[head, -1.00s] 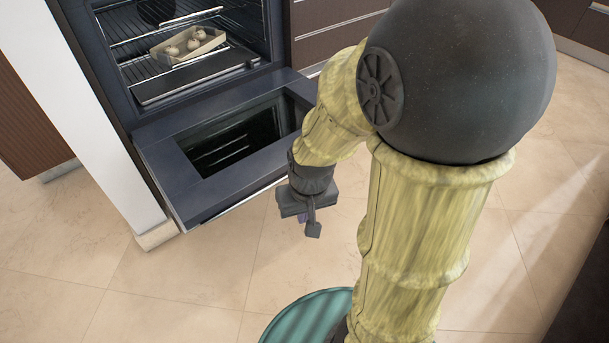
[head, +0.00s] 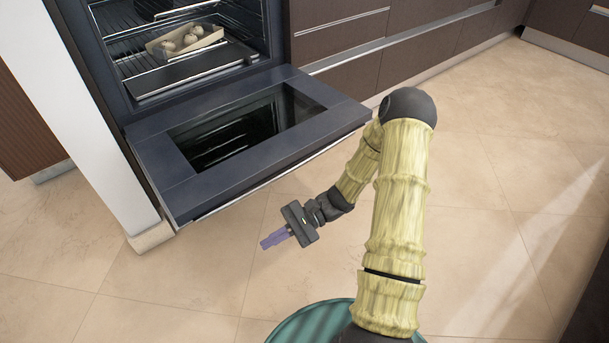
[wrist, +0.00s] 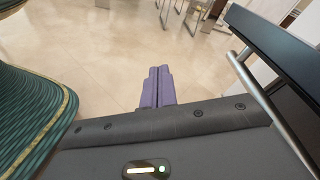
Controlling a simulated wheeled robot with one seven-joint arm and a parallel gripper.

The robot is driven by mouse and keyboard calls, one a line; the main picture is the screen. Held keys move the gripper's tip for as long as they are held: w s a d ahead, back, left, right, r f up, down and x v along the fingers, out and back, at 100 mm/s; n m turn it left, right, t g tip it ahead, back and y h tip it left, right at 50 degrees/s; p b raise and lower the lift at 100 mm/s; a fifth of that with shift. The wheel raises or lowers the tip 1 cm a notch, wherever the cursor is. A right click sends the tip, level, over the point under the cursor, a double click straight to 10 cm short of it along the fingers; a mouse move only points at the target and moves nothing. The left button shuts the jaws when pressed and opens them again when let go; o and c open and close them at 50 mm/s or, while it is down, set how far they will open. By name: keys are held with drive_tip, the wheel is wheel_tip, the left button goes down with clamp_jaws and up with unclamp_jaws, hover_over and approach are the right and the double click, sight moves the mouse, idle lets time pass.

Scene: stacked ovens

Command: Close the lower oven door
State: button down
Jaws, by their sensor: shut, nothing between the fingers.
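The lower oven door (head: 160,160) is folded down, lying about flat in front of the oven, with a glass window in its middle. In the wrist view the door (wrist: 275,50) is at the upper right, with its metal handle bar (wrist: 265,100) along its edge. My gripper (head: 266,241) is in front of the door's outer edge and appears lower than it, apart from it, pointing left. Its purple fingers (wrist: 158,86) are together and empty in the wrist view.
Inside the oven, a tray of several round pale items (head: 187,40) sits on a wire rack. Dark drawers (head: 340,45) are to the right of the oven. A white panel (head: 75,110) stands at its left. Tiled floor (head: 180,285) is clear in front. Chairs (wrist: 185,15) show far off in the wrist view.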

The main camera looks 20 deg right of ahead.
drive_tip(key=w+d+f+m+t+h+b, duration=0.2)
drive_tip(key=w+d+f+m+t, duration=0.3)
drive_tip(key=d+m+t, duration=0.4)
drive_tip(key=w+d+f+m+t+h+b, duration=0.2)
drive_tip(key=w+d+f+m+t+h, duration=0.3)
drive_tip(key=m+t, duration=0.8)
drive_tip(key=w+d+t, duration=0.1)
drive_tip(key=d+t, duration=0.2)
drive_tip(key=t, duration=0.2)
drive_tip(key=shift+d+t+h, duration=0.3)
drive_tip(key=shift+d+t, duration=0.1)
drive_tip(key=s+r+b+x, duration=0.2)
drive_tip(key=b+x, duration=0.4)
drive_tip(key=x, duration=0.7)
drive_tip(key=shift+d, duration=0.35)
drive_tip(key=shift+w, duration=0.1)
